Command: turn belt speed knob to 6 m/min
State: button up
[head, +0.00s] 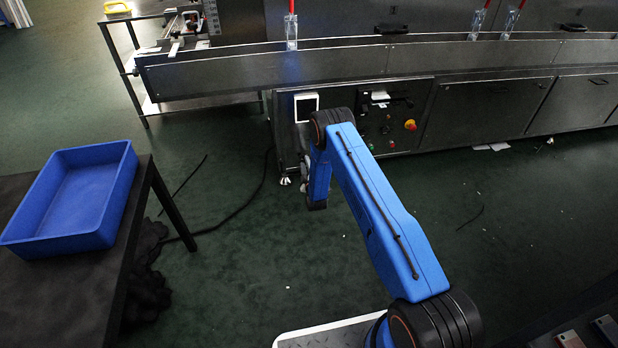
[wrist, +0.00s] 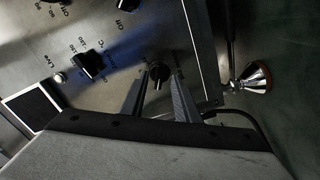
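In the wrist view my gripper (wrist: 160,76) is open, its two grey fingers pointing at the metal control panel (wrist: 120,28). A small black knob (wrist: 157,70) shows between the fingertips, with a gap on each side; whether they are level with it in depth I cannot tell. A larger black knob (wrist: 90,65) with printed marks around it is to the left. Another knob is partly cut off at the top edge. The small knob's label is unreadable, so I cannot tell which is belt speed. In the head view my arm hides the gripper and part of the panel.
A red emergency button (head: 410,125) is on the panel's right side in the head view. The conveyor (head: 340,62) runs above. A blue bin (head: 75,236) is on a dark table at left. In the wrist view a metal machine foot (wrist: 254,78) is at right.

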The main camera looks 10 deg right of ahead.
jog(key=s, duration=1.6)
jog(key=w+r+m+g, duration=0.2)
jog(key=w+r, duration=0.1)
jog(key=r, duration=0.7)
jog(key=w+r+m+g, duration=0.1)
jog(key=w+r, duration=0.2)
jog(key=r, duration=0.7)
jog(key=s+d+r+m+g, duration=0.15)
jog(key=s+r, duration=0.35)
jog(key=r, duration=0.5)
jog(key=s+d+r+m+g, duration=0.15)
jog(key=s+r, duration=0.35)
jog(key=r, duration=0.6)
jog(key=s+d+r+m+g, duration=0.1)
jog(key=s+r+m+g, duration=0.1)
jog(key=s+r, duration=0.8)
jog(key=s+d+r+m+g, duration=0.1)
jog(key=s+r+m+g, duration=0.1)
jog(key=s, duration=1.8)
jog(key=s+d+r+m+g, duration=0.2)
jog(key=s+g, duration=0.1)
jog(key=s, duration=1.8)
jog(key=shift+s+r, duration=0.2)
jog(key=shift+r, duration=0.15)
